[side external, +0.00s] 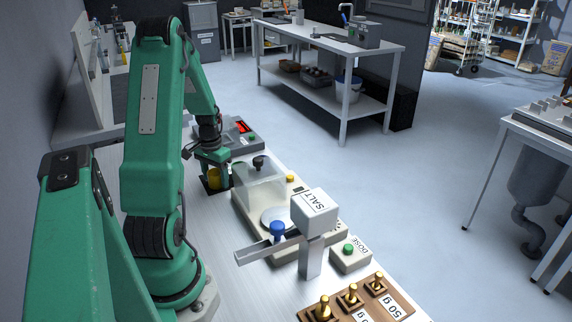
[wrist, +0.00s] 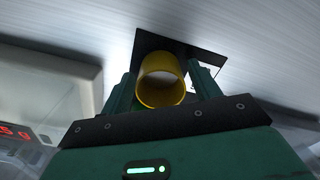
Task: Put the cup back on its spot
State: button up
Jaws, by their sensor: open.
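The yellow cup (wrist: 160,90) is on the black square pad (wrist: 205,57) in the wrist view, its open end toward the camera. In the side external view the yellow cup (side external: 213,174) is partly hidden by my gripper, with the dark pad (side external: 207,187) beneath it. My gripper (wrist: 164,84) is open, its two green fingers on either side of the cup; I cannot tell whether they touch it. It also shows low over the pad in the side external view (side external: 217,170).

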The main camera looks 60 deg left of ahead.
notch_tip(320, 180, up, 12)
dwell(0.6)
dwell(0.4)
jog(key=shift+m+t+y, duration=0.5)
jog(key=shift+m, duration=0.3)
jog(key=w+d+r, duration=0.2)
jog(key=d, duration=0.1)
jog(key=w+d+r, duration=0.2)
jog(key=d, duration=0.1)
jog(key=w+d+r, duration=0.1)
jog(key=w+d, duration=0.1)
jog(key=d, duration=0.2)
jog(key=shift+r, duration=0.4)
jog(key=s+d+r+m+t, duration=0.2)
jog(key=d+r, duration=0.1)
jog(key=d, duration=1)
jog(key=s+d+r+m+t+h, duration=0.1)
jog(key=s+d+r+m+t, duration=0.1)
jog(key=d, duration=1.1)
jog(key=shift+d+r+t, duration=0.25)
jog(key=shift+r+t, duration=0.05)
jog(key=shift+r, duration=0.15)
